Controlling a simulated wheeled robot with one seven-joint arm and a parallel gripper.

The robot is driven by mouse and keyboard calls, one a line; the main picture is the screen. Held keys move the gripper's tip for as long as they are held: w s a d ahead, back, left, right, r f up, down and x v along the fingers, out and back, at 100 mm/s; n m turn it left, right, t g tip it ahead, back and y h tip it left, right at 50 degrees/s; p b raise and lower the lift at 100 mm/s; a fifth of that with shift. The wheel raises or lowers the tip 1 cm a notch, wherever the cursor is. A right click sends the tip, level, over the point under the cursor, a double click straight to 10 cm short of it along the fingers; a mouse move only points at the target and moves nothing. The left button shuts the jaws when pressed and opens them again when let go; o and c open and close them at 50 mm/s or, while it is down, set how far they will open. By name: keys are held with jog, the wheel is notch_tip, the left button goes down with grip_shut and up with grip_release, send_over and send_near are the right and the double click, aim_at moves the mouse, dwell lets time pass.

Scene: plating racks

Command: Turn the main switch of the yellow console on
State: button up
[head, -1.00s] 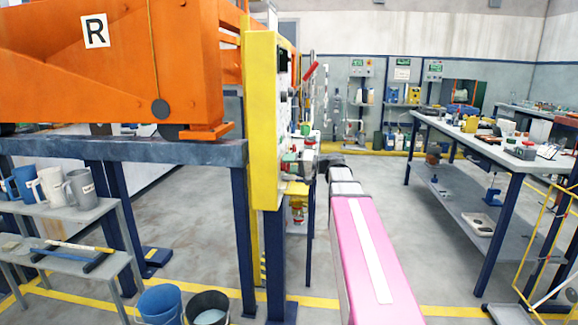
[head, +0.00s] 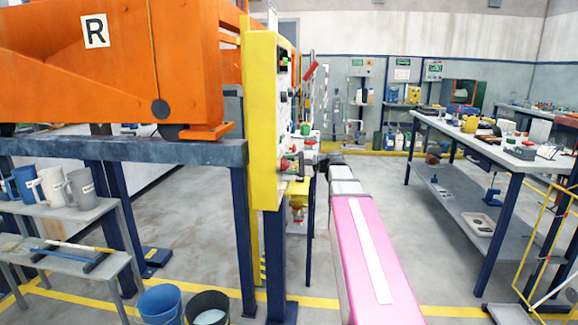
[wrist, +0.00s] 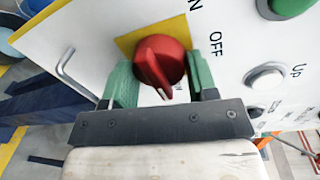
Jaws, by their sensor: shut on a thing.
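The yellow console (head: 262,130) stands upright at the centre of the head view, seen nearly edge-on, with its white panel facing right. In the wrist view its main switch is a red rotary knob (wrist: 160,62) on a yellow square plate (wrist: 127,43). The knob's white pointer line points down in the picture. "OFF" is printed at the plate's right, and a partly cut-off "N" above. My gripper (wrist: 155,80) has green fingertips on both sides of the knob and is shut on it. In the head view a small green light shows near the console's top.
A green button (wrist: 290,5) and a white "Up" button (wrist: 266,77) sit right of the knob. A bent metal handle (wrist: 75,75) sticks out at left. An orange machine (head: 110,65) stands left of the console. A workbench (head: 470,150) is at right, with open floor between.

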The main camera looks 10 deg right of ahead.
dwell(0.4)
jog(key=o, duration=0.9)
jog(key=shift+d, duration=0.15)
jog(key=v, duration=1)
jog(key=shift+s+d, duration=0.15)
jog(key=shift+d, duration=0.1)
jog(key=shift+d, duration=0.1)
